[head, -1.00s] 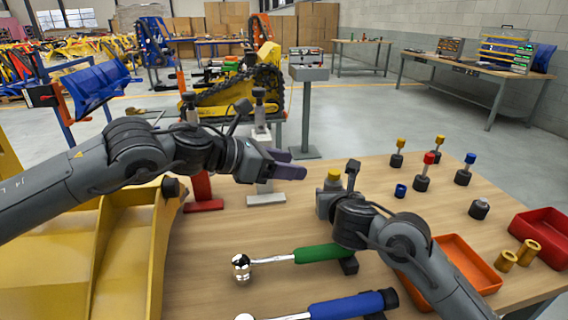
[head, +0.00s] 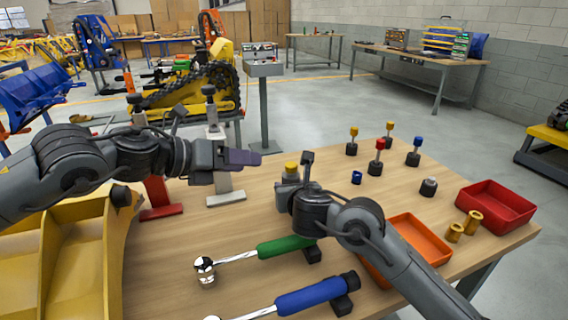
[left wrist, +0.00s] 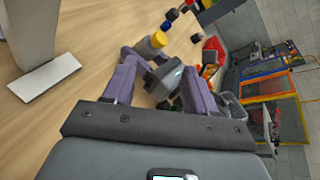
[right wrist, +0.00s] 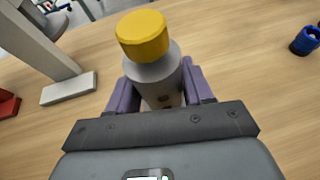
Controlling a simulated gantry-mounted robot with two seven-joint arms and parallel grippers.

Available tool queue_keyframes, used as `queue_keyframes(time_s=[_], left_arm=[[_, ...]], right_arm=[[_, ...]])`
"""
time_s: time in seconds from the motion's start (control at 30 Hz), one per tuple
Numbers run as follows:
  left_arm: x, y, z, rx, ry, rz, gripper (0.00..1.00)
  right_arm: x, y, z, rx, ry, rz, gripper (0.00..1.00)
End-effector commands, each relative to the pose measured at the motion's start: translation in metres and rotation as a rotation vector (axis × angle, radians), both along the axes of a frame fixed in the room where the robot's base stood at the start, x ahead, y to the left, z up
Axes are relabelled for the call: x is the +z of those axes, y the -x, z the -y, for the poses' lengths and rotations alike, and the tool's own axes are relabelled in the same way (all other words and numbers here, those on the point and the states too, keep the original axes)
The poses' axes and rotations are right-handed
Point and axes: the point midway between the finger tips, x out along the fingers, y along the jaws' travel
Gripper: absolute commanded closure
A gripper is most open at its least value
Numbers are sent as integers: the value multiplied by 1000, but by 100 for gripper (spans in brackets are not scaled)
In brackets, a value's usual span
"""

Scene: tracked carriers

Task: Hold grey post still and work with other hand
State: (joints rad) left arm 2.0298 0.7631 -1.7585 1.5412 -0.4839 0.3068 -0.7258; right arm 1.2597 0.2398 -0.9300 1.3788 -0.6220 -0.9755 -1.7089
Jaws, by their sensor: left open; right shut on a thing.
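The grey post (right wrist: 158,80) with a yellow cap (right wrist: 142,36) stands upright between the fingers of my right gripper (right wrist: 152,88), which is shut on it. In the head view the yellow cap (head: 291,167) shows, and my right gripper (head: 292,183) and arm partly hide the post. My left gripper (head: 248,158) is open and empty, above the table just left of the post. In the left wrist view the yellow cap (left wrist: 158,40) shows beyond the open fingers of my left gripper (left wrist: 160,80), with my right gripper close by.
The wooden table (head: 330,190) holds several capped pegs at its back right. An orange tray (head: 408,228), a red tray (head: 495,205) and brass sleeves (head: 472,222) are at the right. Green-handled (head: 285,246) and blue-handled (head: 318,295) tools lie in front. Red (head: 160,212) and white (head: 226,198) stands are behind my left gripper.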

Motion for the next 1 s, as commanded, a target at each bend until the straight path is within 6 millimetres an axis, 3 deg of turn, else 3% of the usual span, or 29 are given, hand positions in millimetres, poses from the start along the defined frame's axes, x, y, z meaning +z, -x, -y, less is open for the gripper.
queue_keyframes(time_s=[1.0], left_arm=[[15,-1,-3,860,1215,-1616,44]], right_arm=[[0,0,-1,2,0,0,100]])
